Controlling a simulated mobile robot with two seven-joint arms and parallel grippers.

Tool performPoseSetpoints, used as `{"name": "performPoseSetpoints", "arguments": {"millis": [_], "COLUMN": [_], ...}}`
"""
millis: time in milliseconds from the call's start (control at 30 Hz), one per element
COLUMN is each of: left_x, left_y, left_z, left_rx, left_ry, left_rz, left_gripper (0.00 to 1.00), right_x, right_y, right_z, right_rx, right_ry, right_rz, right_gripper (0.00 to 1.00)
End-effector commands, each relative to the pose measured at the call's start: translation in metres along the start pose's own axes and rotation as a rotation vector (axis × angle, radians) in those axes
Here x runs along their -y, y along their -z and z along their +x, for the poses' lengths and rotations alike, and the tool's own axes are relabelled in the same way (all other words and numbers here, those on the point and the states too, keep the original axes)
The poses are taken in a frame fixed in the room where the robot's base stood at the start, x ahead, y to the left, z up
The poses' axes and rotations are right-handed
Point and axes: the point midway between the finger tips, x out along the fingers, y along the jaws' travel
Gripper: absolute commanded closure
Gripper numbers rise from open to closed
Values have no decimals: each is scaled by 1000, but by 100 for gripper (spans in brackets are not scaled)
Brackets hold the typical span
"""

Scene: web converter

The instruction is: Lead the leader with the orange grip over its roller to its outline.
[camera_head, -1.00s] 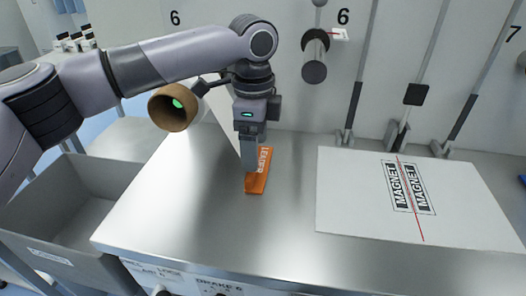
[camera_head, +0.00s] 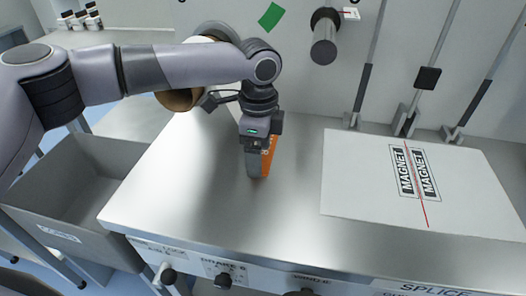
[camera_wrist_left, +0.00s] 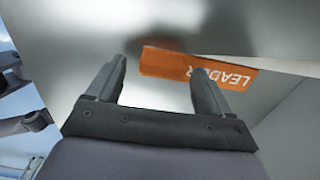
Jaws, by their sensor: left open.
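The leader's orange grip (camera_head: 269,156) is at the left part of the steel table, partly hidden behind my left gripper (camera_head: 256,172). In the left wrist view the orange grip (camera_wrist_left: 185,66) shows the word LEADER, just beyond the fingertips. My left gripper (camera_wrist_left: 160,72) is open, fingers pointing down, with nothing clearly held between them. A dark roller (camera_head: 324,42) sticks out from the wall to the right of the arm. A roll with a brown core (camera_head: 178,98) is behind my left arm. I cannot make out an outline for the leader. My right gripper is not in view.
A white sheet (camera_head: 350,190) with MAGNET labels and a red line lies on the right of the steel table (camera_head: 230,215). Upright rods (camera_head: 366,75) stand behind it. A grey bin (camera_head: 60,190) is at the left. A green patch (camera_head: 271,16) is on the wall.

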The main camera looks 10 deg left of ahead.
Motion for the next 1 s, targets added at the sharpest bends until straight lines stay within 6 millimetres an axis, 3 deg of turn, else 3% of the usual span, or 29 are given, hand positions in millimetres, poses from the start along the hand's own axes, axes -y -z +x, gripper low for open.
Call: {"name": "performPoseSetpoints", "arguments": {"millis": [33, 200, 667, 867, 1000], "left_x": [0, 0, 1, 1, 1], "left_y": [0, 0, 1, 1, 1], "left_z": [0, 0, -11, -43, -82], "left_rx": [0, 0, -2, -3, -4], "left_ry": [0, 0, 2, 4, 5], "left_rz": [0, 0, 0, -1, -1], "left_gripper": [26, 81, 83, 83, 83], "right_x": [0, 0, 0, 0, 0], "right_y": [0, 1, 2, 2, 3], "right_z": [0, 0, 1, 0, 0], "right_rx": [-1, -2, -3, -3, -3], "right_ry": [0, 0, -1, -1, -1], "right_rz": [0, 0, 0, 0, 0], "right_gripper": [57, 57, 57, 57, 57]}}
